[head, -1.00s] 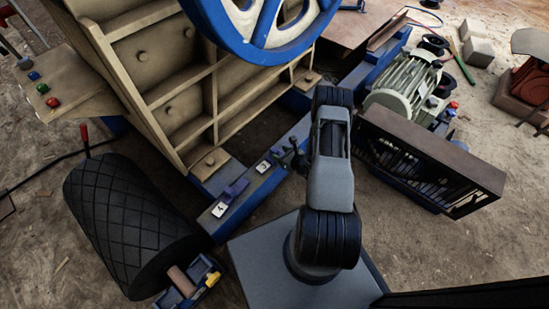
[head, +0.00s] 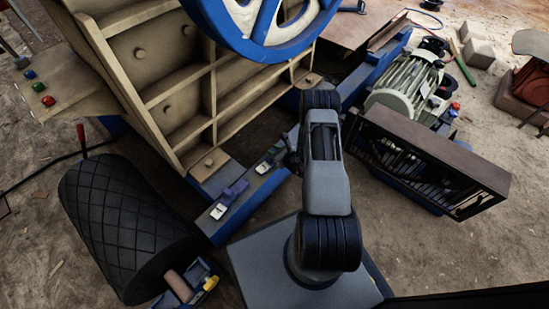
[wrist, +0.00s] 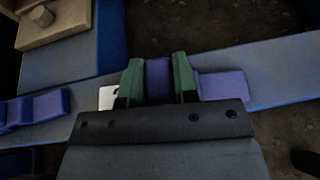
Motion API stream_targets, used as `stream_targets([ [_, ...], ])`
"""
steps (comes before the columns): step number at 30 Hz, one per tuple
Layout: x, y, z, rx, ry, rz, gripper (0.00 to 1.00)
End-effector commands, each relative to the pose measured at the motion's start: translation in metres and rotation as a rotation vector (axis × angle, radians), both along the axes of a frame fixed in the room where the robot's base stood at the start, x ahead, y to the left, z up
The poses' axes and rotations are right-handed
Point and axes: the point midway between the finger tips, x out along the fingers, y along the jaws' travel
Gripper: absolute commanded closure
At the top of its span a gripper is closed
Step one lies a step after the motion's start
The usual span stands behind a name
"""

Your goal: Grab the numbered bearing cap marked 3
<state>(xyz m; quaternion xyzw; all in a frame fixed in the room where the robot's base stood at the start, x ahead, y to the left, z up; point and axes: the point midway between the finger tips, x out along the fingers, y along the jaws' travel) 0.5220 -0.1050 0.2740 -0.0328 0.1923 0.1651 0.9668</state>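My gripper (wrist: 158,82) has two green fingertips and is low over the blue rail. A purple bearing cap (wrist: 222,86) lies on the rail, and its raised middle fills the gap between my fingertips. I cannot tell whether they press on it. Its white number label (wrist: 106,98) is mostly hidden by a finger and unreadable. In the head view the same cap's label (head: 262,168) shows small beside my gripper (head: 280,158).
The tan crusher frame (head: 180,100) and blue flywheel (head: 262,45) rise beyond the rail. A black roller (head: 125,230) lies at left. A green motor (head: 407,85) and brown slatted box (head: 430,150) stand at right. Bare ground lies between.

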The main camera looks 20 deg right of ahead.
Motion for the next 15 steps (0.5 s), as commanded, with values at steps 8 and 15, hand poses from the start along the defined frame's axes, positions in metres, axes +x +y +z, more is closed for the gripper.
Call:
stream_targets([
  [8,-0.0001,0.0000,-0.0001,0.000,0.000,0.000,1.00],
  [15,0.0006,-0.0004,0.0011,0.000,-0.003,-0.001,1.00],
])
